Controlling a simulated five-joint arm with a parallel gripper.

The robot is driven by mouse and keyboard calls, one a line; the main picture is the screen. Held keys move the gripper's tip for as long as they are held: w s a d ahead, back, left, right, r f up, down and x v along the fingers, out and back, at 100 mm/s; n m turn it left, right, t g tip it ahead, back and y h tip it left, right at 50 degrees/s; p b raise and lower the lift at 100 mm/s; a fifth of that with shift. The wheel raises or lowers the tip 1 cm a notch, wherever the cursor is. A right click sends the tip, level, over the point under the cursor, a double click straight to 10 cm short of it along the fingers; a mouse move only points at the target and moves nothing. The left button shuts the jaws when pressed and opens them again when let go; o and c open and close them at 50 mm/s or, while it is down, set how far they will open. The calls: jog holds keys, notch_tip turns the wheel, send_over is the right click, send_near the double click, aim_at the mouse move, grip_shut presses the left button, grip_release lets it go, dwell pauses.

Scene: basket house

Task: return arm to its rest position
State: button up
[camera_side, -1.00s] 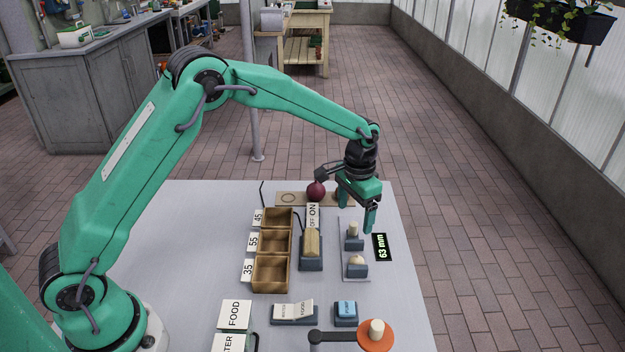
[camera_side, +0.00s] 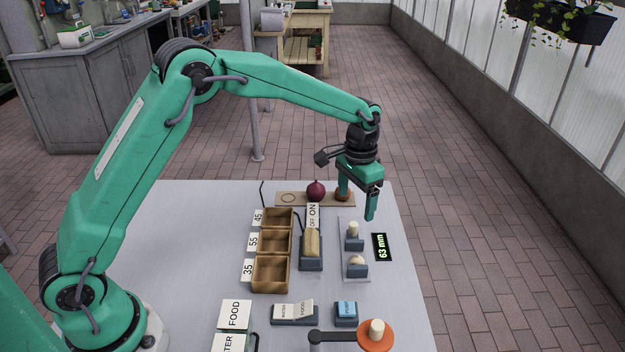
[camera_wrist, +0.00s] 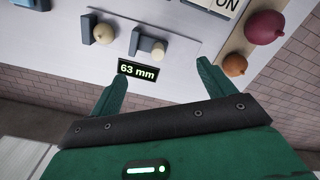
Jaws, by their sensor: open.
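My green arm reaches over the table from the left in the side view. My gripper (camera_side: 357,203) hangs pointing down above the back right part of the table, behind and right of the small blue holders. Its jaws are apart and nothing is between them. In the wrist view my gripper (camera_wrist: 163,85) shows two spread green fingers, with the display (camera_wrist: 138,70) reading 63 mm between and beyond them. The dark red onion (camera_side: 316,190) and a brown onion (camera_side: 343,195) sit on a wooden board behind; one finger partly covers the brown one.
Three wooden bins (camera_side: 258,273) labelled 45, 55 and 35 stand left of the ON/OFF block (camera_side: 312,245). FOOD card (camera_side: 235,313), blue block (camera_side: 346,312) and orange disc (camera_side: 376,338) lie at the front. The table's right edge is close to my gripper.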

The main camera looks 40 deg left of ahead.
jog(key=shift+r, duration=0.1)
jog(key=s+a+r+n+t, duration=0.1)
jog(key=s+a+r+t, duration=0.35)
jog(key=s+r, duration=1)
jog(key=s+a+n, duration=0.1)
jog(key=s+a, duration=0.1)
jog(key=s, duration=0.6)
jog(key=s+a+n+t, duration=0.1)
jog(key=s+a, duration=0.2)
jog(key=s, duration=0.5)
jog(key=shift+s+r, duration=0.2)
jog(key=shift+s, duration=0.05)
